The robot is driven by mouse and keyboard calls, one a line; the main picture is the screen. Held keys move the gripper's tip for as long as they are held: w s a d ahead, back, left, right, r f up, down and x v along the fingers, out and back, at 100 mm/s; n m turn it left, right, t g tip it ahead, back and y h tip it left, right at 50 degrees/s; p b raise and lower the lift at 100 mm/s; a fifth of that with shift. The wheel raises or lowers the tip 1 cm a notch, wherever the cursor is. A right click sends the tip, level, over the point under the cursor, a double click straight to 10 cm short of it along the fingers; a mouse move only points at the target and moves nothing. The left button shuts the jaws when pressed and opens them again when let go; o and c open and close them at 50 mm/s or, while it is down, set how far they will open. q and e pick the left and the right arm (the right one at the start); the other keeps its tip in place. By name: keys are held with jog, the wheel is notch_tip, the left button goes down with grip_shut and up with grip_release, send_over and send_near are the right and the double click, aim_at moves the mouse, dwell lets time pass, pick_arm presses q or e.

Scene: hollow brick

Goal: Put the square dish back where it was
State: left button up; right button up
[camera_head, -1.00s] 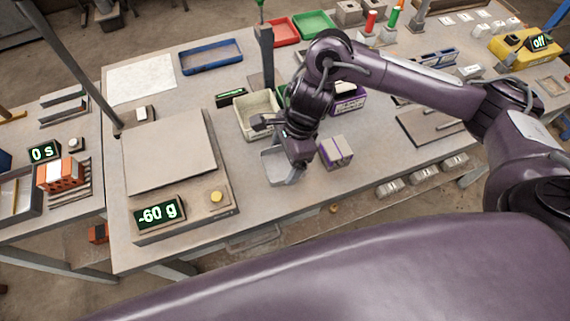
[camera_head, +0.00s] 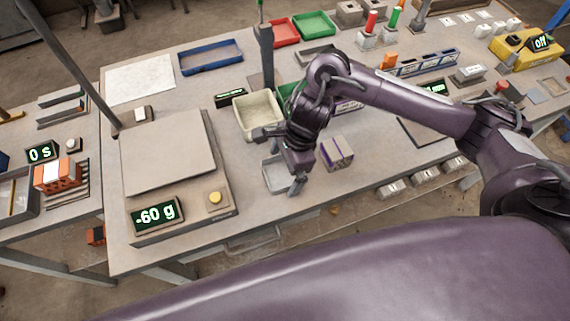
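The square dish (camera_head: 277,176) is a shallow grey tray. It is at the table's front part, right of the scale and left of the purple-striped box (camera_head: 337,153). My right gripper (camera_head: 293,178) points down at the dish's right side, with a fingertip at its right rim. The gripper hides part of the dish, and I cannot tell if the fingers grip the rim. The scale (camera_head: 168,152) has an empty plate and its display (camera_head: 157,215) reads -60 g. My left gripper is not in view.
A cream bin (camera_head: 257,112) stands just behind the dish. A grey post (camera_head: 266,55) rises behind that bin. A blue tray (camera_head: 211,56) and a white sheet (camera_head: 139,79) lie at the back left. Bare table lies between scale and dish.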

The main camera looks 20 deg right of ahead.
jog(key=shift+r+p, duration=0.3)
jog(key=shift+p, duration=0.05)
jog(key=v, duration=1.1)
jog(key=shift+r+p, duration=0.35)
jog(key=shift+p, duration=0.05)
jog(key=shift+s+d, duration=0.1)
